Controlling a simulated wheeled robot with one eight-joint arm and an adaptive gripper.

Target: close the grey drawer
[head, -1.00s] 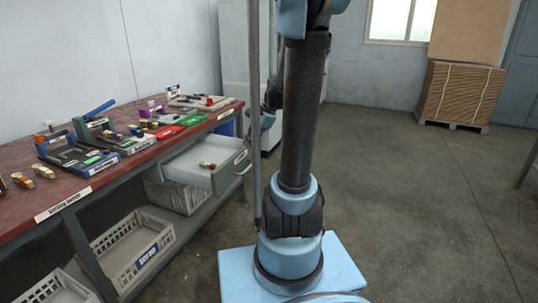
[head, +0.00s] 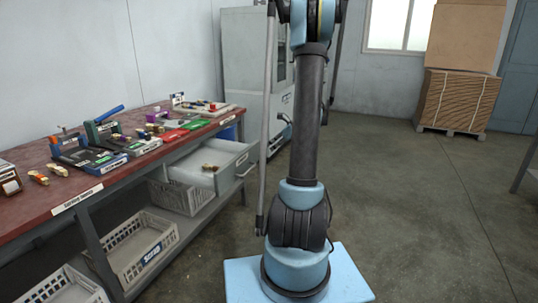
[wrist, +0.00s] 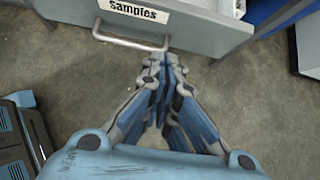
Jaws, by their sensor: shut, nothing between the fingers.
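The grey drawer (head: 236,172) stands pulled out from under the red-topped bench, with a few small brass-coloured pieces inside. In the wrist view its front (wrist: 215,38) carries a "Samples" label and a metal bar handle (wrist: 128,42). My gripper (wrist: 164,62) is shut and empty, pointing at the drawer front by the right end of the handle. I cannot tell whether its fingertips touch the handle or front. In the head view my arm column hides part of the area right of the drawer.
The red workbench (head: 75,192) holds tools, trays and small parts. Grey crates (head: 140,250) sit on its lower shelf. A grey cabinet (head: 240,65) stands behind. Stacked cardboard (head: 458,100) is at the back right. Open floor (head: 420,210) lies to the right.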

